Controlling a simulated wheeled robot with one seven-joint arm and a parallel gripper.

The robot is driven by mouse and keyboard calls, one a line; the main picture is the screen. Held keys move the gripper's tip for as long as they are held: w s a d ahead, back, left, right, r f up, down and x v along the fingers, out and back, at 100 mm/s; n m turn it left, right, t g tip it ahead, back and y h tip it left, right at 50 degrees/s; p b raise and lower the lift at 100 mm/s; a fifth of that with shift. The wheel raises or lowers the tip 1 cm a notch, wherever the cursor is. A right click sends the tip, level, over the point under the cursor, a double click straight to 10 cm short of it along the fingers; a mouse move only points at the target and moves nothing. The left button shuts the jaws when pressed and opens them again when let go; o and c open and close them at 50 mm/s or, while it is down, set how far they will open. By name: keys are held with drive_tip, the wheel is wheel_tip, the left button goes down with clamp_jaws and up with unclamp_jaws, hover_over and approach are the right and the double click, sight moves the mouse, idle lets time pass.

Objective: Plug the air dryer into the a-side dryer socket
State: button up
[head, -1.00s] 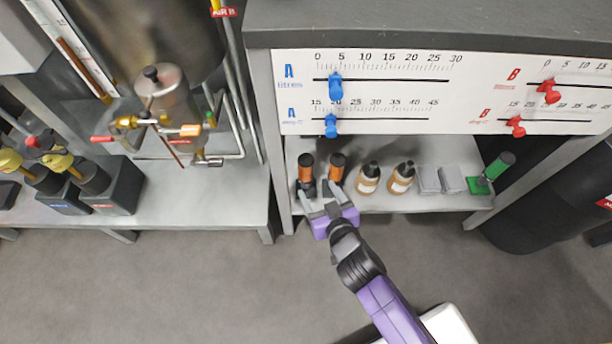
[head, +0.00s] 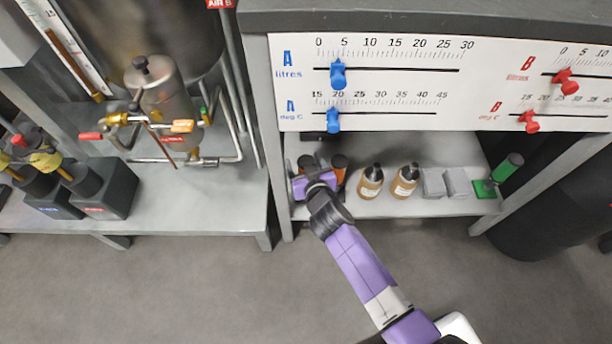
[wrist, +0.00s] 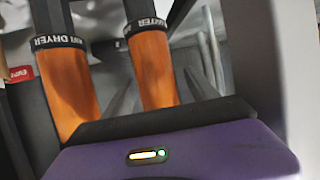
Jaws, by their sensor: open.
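The air dryer (wrist: 68,85) is an orange cylinder with a black collar lettered "DRYER", on the left in the wrist view. A matching orange cylinder (wrist: 152,65) stands to its right, its collar lettering only partly legible. In the head view my gripper (head: 314,178) is at the left end of the shelf, over the orange cylinders, and hides most of them. The right-hand cylinder (head: 339,163) shows partly behind it. My gripper is open, its purple body close below both cylinders in the wrist view. Whether the fingers straddle a cylinder is unclear. I cannot identify the a-side dryer socket.
Two brown bottles (head: 371,183), grey blocks (head: 433,182) and a green-handled tool (head: 507,168) stand further right on the shelf (head: 400,208). The scale panel (head: 400,105) with blue and red sliders hangs above. A metal apparatus (head: 165,100) and black boxes (head: 105,188) are left.

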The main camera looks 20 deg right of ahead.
drive_tip(key=shift+w+f, duration=0.15)
drive_tip(key=shift+w, duration=0.1)
clamp_jaws()
